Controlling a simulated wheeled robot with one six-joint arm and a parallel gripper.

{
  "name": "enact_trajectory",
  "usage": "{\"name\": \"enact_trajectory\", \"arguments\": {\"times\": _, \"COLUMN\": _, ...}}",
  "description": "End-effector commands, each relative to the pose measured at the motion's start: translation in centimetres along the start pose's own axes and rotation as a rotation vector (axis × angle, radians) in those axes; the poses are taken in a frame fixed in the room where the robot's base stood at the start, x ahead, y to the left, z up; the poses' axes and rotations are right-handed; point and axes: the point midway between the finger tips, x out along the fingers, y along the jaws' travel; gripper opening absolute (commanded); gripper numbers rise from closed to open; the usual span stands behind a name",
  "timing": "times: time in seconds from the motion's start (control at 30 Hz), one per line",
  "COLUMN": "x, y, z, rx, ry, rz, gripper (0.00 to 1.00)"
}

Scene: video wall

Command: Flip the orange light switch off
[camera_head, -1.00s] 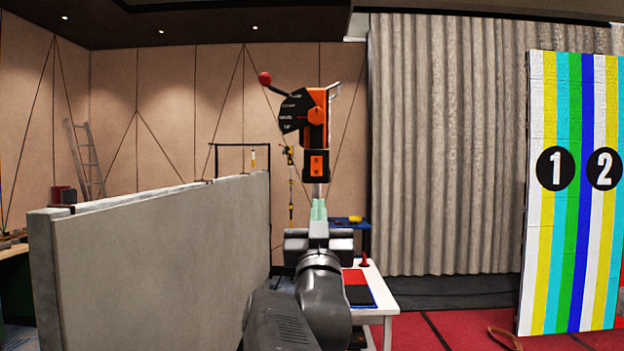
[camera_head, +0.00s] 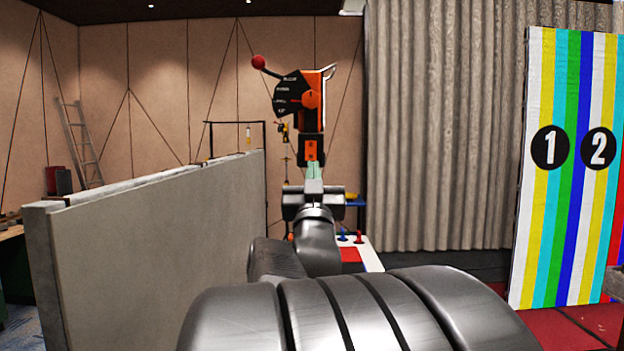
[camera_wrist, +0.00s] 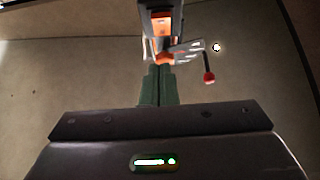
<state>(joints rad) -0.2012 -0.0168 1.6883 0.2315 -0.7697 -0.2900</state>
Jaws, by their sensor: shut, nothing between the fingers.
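The orange light switch (camera_head: 310,150) is an orange plate in a black housing, below a black-and-orange dial device. It also shows in the wrist view (camera_wrist: 161,25), at the top centre. My gripper (camera_head: 314,167) is shut and empty, its pale green fingers together. In the head view the fingertips overlap the lower edge of the switch housing; contact cannot be told. In the wrist view the closed fingers (camera_wrist: 159,72) point up towards the device, just below the orange plate. The switch's toggle position is too small to tell.
The dial device (camera_head: 297,95) above the switch carries a lever with a red ball (camera_head: 258,62). A grey partition wall (camera_head: 150,225) stands to the left. A white table (camera_head: 370,258) is behind my arm. A striped panel (camera_head: 565,190) and grey curtain (camera_head: 435,130) are at right.

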Motion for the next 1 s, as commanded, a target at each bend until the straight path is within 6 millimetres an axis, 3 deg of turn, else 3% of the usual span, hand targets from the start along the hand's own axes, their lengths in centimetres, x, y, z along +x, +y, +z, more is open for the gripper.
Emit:
{"name": "enact_trajectory", "arguments": {"times": 0.13, "x": 3.7, "y": 0.0, "z": -0.3, "rx": -0.001, "ry": -0.001, "rz": 0.001, "gripper": 0.0}}
{"name": "enact_trajectory", "arguments": {"times": 0.3, "x": 5.0, "y": 0.0, "z": 1.4, "rx": 0.0, "ry": -0.003, "rz": 0.0, "gripper": 0.0}}
{"name": "enact_trajectory", "arguments": {"times": 0.6, "x": 6.1, "y": 0.0, "z": 2.7, "rx": 0.0, "ry": -0.001, "rz": 0.0, "gripper": 0.0}}
{"name": "enact_trajectory", "arguments": {"times": 1.0, "x": 6.1, "y": 0.0, "z": 2.9, "rx": 0.0, "ry": 0.002, "rz": 0.0, "gripper": 0.0}}
